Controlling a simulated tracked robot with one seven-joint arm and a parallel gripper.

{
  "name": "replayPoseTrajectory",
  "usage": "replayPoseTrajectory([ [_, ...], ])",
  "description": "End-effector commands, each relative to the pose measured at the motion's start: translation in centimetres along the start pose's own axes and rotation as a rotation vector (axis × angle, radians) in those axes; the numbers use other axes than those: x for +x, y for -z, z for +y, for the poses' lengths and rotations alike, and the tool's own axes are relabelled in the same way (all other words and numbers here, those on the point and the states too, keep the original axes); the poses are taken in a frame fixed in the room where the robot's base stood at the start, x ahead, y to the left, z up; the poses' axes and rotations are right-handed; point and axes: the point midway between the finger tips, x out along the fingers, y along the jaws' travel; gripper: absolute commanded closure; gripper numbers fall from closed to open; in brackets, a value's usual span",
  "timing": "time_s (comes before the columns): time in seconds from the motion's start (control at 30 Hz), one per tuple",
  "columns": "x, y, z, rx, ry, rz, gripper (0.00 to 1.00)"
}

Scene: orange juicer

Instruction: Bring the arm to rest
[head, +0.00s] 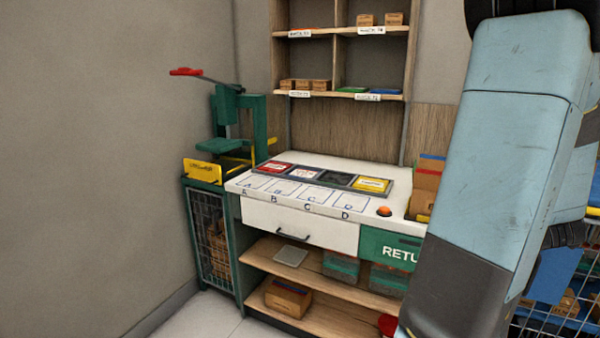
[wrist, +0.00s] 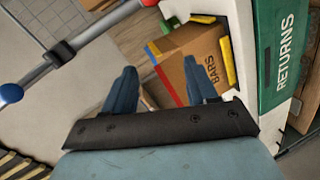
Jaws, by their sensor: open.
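My gripper (wrist: 160,68) shows in the wrist view with its two blue fingers spread apart and nothing between them. A brown cardboard box marked BARS (wrist: 196,62) lies beyond the fingers in that view; I cannot tell how far off it is. In the head view my light blue arm fills the right side, raised and tilted. The gripper itself cannot be made out there. The arm hides part of the counter's right end and what stands behind it.
A green juicer press (head: 240,125) with a red-tipped lever stands left. Shelves (head: 345,95) hang behind. A green RETURNS panel (wrist: 278,60) and a grey rail (wrist: 90,40) show in the wrist view.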

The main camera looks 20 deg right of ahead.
Motion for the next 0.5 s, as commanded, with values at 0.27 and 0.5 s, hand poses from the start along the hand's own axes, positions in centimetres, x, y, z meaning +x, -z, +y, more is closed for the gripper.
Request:
replayPoseTrajectory([
  [0.27, -2.1, 12.4, 0.0, 0.221, 0.136, -0.014, 0.43],
  [0.5, -7.6, 21.7, -2.0, 0.411, 0.304, -0.036, 0.43],
])
